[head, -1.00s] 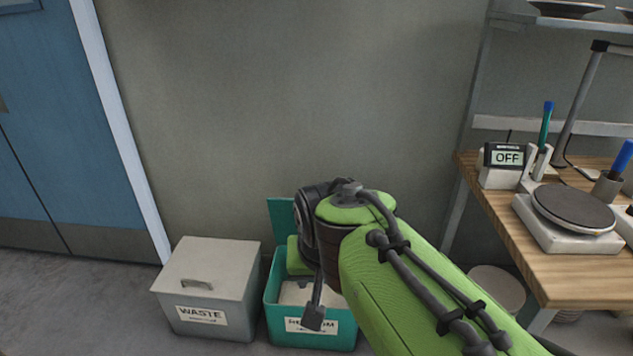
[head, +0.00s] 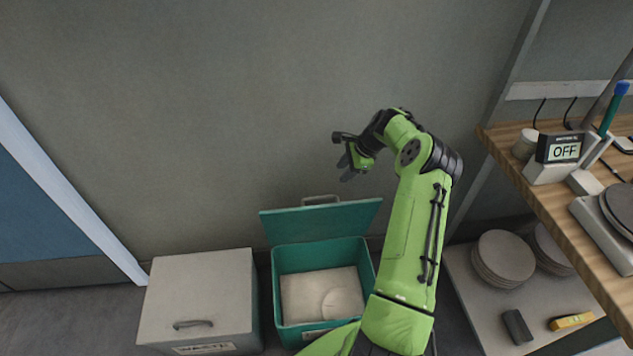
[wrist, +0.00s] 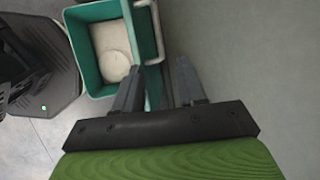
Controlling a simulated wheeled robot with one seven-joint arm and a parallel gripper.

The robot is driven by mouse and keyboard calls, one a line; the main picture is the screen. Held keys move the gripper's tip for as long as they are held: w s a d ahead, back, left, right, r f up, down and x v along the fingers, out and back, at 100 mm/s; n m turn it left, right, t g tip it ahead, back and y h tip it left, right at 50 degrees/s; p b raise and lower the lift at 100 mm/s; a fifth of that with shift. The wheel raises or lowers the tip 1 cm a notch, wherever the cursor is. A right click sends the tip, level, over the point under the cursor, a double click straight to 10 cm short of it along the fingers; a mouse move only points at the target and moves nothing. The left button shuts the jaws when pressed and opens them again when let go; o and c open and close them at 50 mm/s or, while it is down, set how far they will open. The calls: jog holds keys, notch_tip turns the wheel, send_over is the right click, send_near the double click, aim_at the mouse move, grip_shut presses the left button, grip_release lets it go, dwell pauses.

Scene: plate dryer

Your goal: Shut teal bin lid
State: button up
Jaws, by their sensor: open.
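The teal bin (head: 281,295) stands open on the floor by the wall, with pale contents and a round disc inside. Its teal lid (head: 322,221) is raised at the back, leaning up towards the wall, with a grey handle (head: 320,199) on its far edge. In the wrist view the bin (wrist: 82,45) shows its open inside, and the lid (wrist: 153,84) is seen nearly edge-on, with the handle (wrist: 157,35) beyond. My gripper (head: 346,171) is above and to the right of the lid, apart from it. Its fingers (wrist: 158,72) are spread, with nothing held between them.
A closed grey waste bin (head: 200,290) stands left of the teal bin. A wooden bench (head: 550,200) with a display and scale is at right, above a low shelf (head: 480,300) with stacked plates. The wall is close behind the lid.

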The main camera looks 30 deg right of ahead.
aim_at(320, 197)
jog(key=b+x, duration=0.4)
jog(key=x, duration=1.1)
jog(key=shift+s+a+f, duration=0.15)
jog(key=shift+f, duration=0.05)
grip_shut()
